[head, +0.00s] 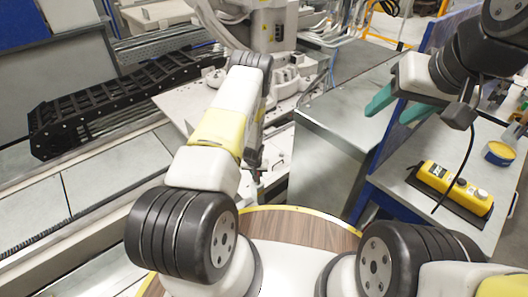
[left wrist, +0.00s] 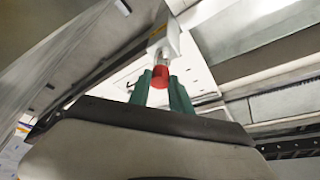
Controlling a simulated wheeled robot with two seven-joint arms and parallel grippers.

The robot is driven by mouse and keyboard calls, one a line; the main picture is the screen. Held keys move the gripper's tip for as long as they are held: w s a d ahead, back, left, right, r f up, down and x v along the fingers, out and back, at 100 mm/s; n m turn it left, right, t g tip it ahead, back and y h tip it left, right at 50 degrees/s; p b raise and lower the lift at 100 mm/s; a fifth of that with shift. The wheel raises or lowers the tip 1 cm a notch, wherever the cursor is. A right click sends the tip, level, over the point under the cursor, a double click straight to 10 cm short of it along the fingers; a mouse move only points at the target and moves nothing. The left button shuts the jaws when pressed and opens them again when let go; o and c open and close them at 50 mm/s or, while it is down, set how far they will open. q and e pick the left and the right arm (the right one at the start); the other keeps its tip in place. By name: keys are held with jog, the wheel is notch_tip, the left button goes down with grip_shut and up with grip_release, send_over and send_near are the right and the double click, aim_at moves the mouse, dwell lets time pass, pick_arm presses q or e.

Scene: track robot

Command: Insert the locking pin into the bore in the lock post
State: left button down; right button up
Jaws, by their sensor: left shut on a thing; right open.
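In the left wrist view my left gripper (left wrist: 159,80) has its green fingers closed on the red end of a part, which I take to be the locking pin (left wrist: 160,74). A white block (left wrist: 166,42), possibly the lock post, shows just beyond the red part. I cannot tell whether they touch, and no bore can be made out. My right gripper (head: 389,114) is open and empty at the upper right, above the bench.
A grey metal cabinet (head: 325,165) stands in the middle. A black cable chain (head: 110,98) lies at the left. A white machine (head: 270,25) stands at the back.

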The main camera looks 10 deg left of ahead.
pick_arm(q)
jog(key=shift+f, duration=0.95)
jog(key=c, duration=1.1)
grip_release()
jog(key=v, duration=0.7)
jog(key=shift+r, duration=0.4)
jog(key=shift+s, duration=0.1)
notch_tip(320, 180, up, 35)
jog(key=s+d+h, duration=0.1)
jog(key=s+d, duration=0.1)
jog(key=s+d+r+t+h, duration=0.1)
jog(key=s+r, duration=1)
jog(key=r, duration=0.2)
jog(key=s+r, duration=0.3)
jog(key=s, duration=0.5)
jog(key=s+d+r+m, duration=0.1)
jog(key=s+r, duration=0.2)
jog(key=s, duration=0.5)
jog(key=shift+s+d+t+h, duration=0.2)
jog(key=shift+d+t+h, duration=0.05)
jog(key=shift+t+h, duration=0.05)
